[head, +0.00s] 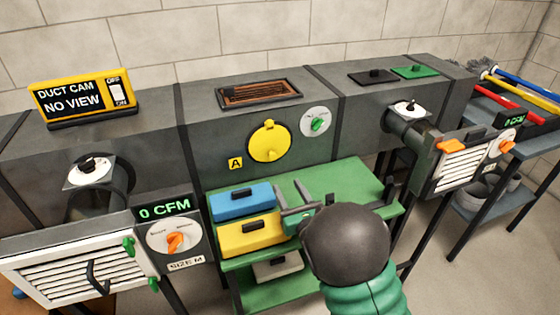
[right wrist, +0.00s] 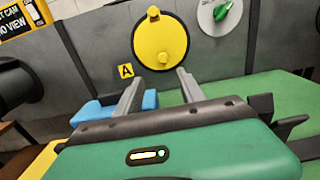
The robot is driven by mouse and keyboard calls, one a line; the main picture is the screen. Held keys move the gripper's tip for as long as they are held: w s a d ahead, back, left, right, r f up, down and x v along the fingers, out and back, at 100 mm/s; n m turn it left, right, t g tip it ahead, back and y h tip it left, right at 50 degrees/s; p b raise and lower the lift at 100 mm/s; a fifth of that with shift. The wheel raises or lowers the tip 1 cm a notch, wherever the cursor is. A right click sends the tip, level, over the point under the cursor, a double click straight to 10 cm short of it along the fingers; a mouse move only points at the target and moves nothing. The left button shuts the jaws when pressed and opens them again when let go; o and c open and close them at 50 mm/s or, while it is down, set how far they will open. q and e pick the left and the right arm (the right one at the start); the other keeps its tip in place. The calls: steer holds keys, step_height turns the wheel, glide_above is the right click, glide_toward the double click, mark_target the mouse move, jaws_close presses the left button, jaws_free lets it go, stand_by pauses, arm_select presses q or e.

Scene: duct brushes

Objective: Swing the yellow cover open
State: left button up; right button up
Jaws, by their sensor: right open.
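The yellow cover (head: 269,142) is a round disc lying flat against the front of the grey duct, with a small knob at its top and another small knob low on it. It also shows in the right wrist view (right wrist: 160,42), beyond my fingertips. My right gripper (head: 292,203) is open and empty over the green shelf, below and in front of the cover, apart from it. In the right wrist view its two fingers (right wrist: 158,85) point toward the duct below the cover. My left gripper is not in view.
A blue box (head: 242,201) and a yellow box (head: 250,235) stand on the green shelf (head: 345,185) left of my right gripper. A white dial with a green knob (head: 317,122) is right of the cover. An "A" label (head: 235,163) is at its lower left.

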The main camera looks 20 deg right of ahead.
glide_toward(273, 157)
steer(key=w+b, duration=0.1)
steer(key=w, duration=0.3)
steer(key=w+b, duration=0.1)
steer(key=w, duration=0.3)
steer(key=shift+w+d+f, duration=0.1)
steer(key=shift+f, duration=0.15)
steer(key=shift+w+a, duration=0.25)
steer(key=shift+w, duration=0.05)
steer(key=shift+w+a+r, duration=0.1)
steer(key=shift+a+r, duration=0.05)
steer(key=shift+a, duration=0.05)
steer(key=shift+d, duration=0.3)
steer(key=c, duration=0.4)
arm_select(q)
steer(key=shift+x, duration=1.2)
arm_select(e)
steer(key=shift+a, duration=0.1)
jaws_close()
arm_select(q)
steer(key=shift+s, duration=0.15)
